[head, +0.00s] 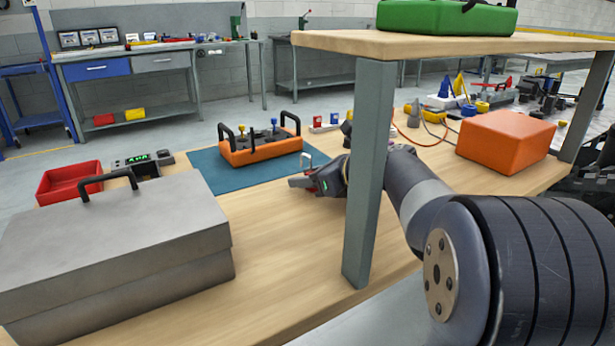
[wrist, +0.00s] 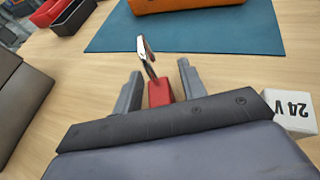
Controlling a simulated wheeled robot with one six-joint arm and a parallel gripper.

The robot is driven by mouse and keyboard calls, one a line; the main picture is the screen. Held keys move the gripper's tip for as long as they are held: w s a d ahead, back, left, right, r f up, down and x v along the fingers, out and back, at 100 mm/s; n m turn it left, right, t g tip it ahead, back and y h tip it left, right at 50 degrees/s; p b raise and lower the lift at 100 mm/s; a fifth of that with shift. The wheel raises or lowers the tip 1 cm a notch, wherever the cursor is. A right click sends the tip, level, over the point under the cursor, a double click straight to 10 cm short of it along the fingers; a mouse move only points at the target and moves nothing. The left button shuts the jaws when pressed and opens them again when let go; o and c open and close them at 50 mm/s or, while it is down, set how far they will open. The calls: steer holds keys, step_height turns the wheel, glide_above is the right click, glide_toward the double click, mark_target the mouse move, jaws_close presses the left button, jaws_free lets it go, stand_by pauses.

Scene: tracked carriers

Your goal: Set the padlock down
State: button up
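The padlock has a red body (wrist: 160,92) and a silver shackle (wrist: 147,56) that points away from my gripper in the wrist view. My gripper (wrist: 159,88) has one grey finger on each side of the red body, with a narrow gap showing on both sides, so it looks open around the padlock. In the head view my gripper (head: 304,184) is low over the wooden bench, near the front edge of the teal mat, with the padlock (head: 312,180) at its fingers. The padlock's underside is hidden, so its contact with the bench is not clear.
An orange carrier (head: 262,150) with black handles stands on the teal mat (head: 207,172). A grey metal box (head: 110,235) fills the left front. A shelf post (head: 370,170) stands before my arm. Bare wood (head: 270,235) lies in front.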

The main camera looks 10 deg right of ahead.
steer(key=shift+r, duration=0.3)
steer(key=p+v, duration=0.3)
steer(key=v, duration=0.7)
steer(key=shift+s+d+p, duration=0.25)
steer(key=shift+d+p, duration=0.05)
steer(key=shift+s+d+r, duration=0.2)
steer(key=shift+s+d, duration=0.15)
steer(key=shift+s, duration=0.1)
